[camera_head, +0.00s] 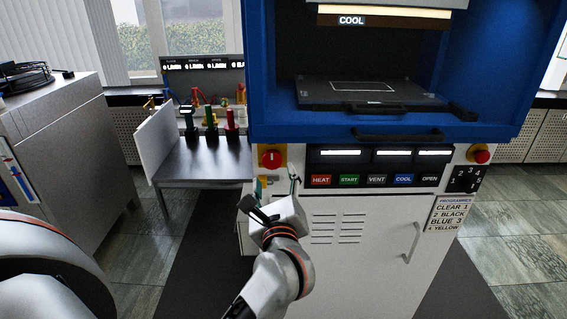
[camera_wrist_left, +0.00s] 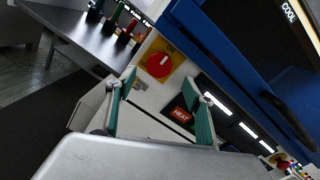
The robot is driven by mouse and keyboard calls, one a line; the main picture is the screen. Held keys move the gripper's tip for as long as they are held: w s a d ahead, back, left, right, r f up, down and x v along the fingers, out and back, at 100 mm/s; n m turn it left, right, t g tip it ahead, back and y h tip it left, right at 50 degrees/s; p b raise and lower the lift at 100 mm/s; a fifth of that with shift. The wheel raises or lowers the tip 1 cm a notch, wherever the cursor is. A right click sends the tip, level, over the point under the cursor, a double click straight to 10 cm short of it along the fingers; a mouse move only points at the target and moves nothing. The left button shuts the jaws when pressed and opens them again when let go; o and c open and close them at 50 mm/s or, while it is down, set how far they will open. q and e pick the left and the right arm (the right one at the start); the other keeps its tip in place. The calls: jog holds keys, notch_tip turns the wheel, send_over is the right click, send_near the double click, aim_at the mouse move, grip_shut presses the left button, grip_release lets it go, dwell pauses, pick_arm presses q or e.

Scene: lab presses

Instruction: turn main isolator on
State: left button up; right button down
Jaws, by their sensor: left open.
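The main isolator (camera_head: 271,159) is a red rotary knob with a white mark on a yellow plate, at the upper left of the press's white front. The white mark looks upright in the head view. The knob also shows in the left wrist view (camera_wrist_left: 158,65), with small lettering on the plate above it. My left gripper (camera_head: 278,184) is open and empty, just below the knob and apart from it. In the left wrist view its two green-lined fingers (camera_wrist_left: 160,90) point toward the knob, which lies beyond and between their tips. My right gripper is not in view.
HEAT (camera_head: 320,180), START, VENT, COOL and OPEN buttons lie right of the knob. A red button (camera_head: 479,154) and a dial (camera_head: 464,179) are farther right. The blue press frame (camera_head: 300,133) juts above. A grey bench (camera_head: 200,165) with coloured handles stands left.

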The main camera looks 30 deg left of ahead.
aim_at(272, 161)
pick_arm(q)
jog(key=shift+p+x, duration=0.5)
jog(key=shift+x, duration=3.45)
jog(key=shift+s, duration=0.1)
jog(key=c, duration=1.1)
